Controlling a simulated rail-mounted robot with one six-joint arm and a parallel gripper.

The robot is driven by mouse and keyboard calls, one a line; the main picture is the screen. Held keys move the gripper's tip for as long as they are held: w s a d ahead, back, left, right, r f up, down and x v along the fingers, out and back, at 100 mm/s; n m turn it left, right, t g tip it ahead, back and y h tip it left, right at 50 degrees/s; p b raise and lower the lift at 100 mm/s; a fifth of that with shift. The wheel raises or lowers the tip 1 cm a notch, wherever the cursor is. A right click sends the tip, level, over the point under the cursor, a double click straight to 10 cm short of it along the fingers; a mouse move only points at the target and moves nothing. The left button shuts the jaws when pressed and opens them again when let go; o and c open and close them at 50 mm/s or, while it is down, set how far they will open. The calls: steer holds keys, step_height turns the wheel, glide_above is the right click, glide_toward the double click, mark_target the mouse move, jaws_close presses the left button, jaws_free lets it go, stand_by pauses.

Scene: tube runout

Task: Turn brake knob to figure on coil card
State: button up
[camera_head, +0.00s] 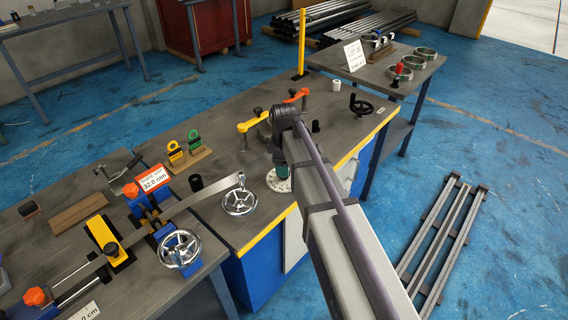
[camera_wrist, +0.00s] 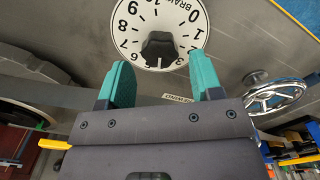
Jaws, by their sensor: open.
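The brake knob (camera_wrist: 158,48) is black and sits in the middle of a white dial (camera_wrist: 128,22) with black figures, seen upside down in the wrist view. Its lower end in the picture lies near the 5; I cannot tell its exact setting. My gripper (camera_wrist: 163,78) is open, with its teal fingers apart and no contact with the knob visible. In the head view the dial (camera_head: 274,184) shows beneath my gripper, and my arm hides the knob. A white card (camera_head: 355,55) stands by coils on the far right table; its small print, including the figure, is not clearly legible.
Chrome handwheels (camera_head: 239,202) stand left of the dial, one also in the wrist view (camera_wrist: 274,95). Yellow (camera_head: 252,122) and orange (camera_head: 296,96) levers and a black handwheel (camera_head: 361,105) lie beyond. An orange card (camera_head: 153,179) reads 32.0 mm.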

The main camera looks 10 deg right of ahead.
steer(key=n, duration=0.3)
step_height(320, 180, down, 2)
steer(key=shift+f+b, duration=0.1)
steer(key=shift+b, duration=1)
steer(key=shift+c, duration=0.3)
